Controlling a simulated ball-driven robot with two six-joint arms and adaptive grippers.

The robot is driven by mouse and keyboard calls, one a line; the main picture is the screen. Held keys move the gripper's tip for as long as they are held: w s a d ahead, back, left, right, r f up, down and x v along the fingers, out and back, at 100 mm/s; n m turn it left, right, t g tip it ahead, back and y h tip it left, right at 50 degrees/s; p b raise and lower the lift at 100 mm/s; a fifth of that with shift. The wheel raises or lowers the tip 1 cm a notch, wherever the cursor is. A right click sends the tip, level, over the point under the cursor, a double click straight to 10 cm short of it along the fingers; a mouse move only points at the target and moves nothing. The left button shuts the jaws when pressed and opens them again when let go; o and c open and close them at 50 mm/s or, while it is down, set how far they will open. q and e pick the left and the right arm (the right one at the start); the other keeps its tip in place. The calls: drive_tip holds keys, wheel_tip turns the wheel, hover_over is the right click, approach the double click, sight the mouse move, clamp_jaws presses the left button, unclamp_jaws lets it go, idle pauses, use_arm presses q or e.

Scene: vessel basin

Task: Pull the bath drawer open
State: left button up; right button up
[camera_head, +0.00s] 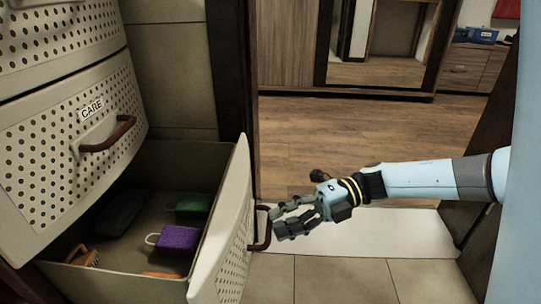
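The bath drawer (228,226) is the lowest of the stacked perforated beige drawers at the left. It stands pulled out, with its inside visible from above. Its dark reddish handle (262,228) is on the front panel. My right gripper (275,224) comes from the right, with its fingertips at the handle. The fingers are spread with a gap between them; whether they touch the handle is hard to tell. My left gripper is not in view.
The drawer holds a purple item (178,239), a green item (193,206), a dark item and orange things. A closed drawer labelled CARE (60,150) is above. A doorway post (236,80) stands behind; tiled floor (340,278) is clear at the front.

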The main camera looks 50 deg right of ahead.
drive_tip(key=v, duration=0.9)
drive_tip(key=shift+f, duration=0.1)
